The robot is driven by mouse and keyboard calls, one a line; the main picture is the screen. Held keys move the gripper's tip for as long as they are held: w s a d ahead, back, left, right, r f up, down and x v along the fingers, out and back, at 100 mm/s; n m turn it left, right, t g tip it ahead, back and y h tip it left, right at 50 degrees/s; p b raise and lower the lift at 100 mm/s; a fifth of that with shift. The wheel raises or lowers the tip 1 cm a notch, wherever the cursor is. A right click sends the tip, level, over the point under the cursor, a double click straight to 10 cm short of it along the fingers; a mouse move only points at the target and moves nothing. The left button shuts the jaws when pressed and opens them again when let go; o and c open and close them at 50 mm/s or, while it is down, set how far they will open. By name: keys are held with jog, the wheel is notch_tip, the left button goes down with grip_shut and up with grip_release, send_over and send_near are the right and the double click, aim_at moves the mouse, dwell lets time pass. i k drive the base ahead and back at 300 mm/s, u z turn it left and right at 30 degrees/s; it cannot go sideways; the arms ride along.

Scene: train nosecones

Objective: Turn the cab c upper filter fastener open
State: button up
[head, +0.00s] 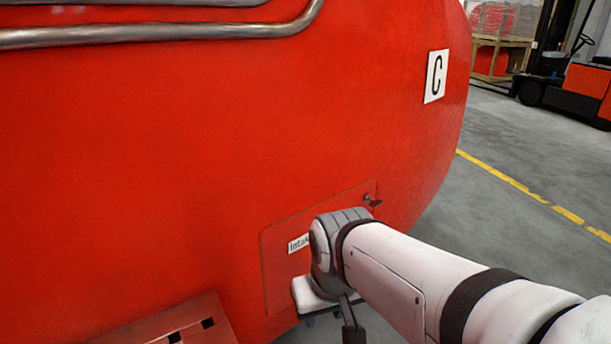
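The red cab (180,140) fills most of the head view and carries a white plate with a black C (436,76) at the upper right. Low on it is a closed, flush filter panel (283,270) with a partly covered label (298,244) reading "Inta...". A small dark fastener (372,200) sticks out at the panel's upper right corner. My gripper (313,300) is in front of the panel's lower part, below and left of this fastener and apart from it in the picture.
A grey pipe rail (160,34) runs across the cab's top. A red step with dark slots (175,325) juts out at the lower left. Grey floor (520,200) with a yellow line lies open at the right. A forklift (575,85) and crates (495,50) stand behind.

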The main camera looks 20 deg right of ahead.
aim_at(376, 204)
jog(key=z, duration=0.1)
jog(key=k, duration=0.9)
jog(key=u, duration=0.15)
jog(key=i, duration=1.4)
jog(key=z, duration=0.1)
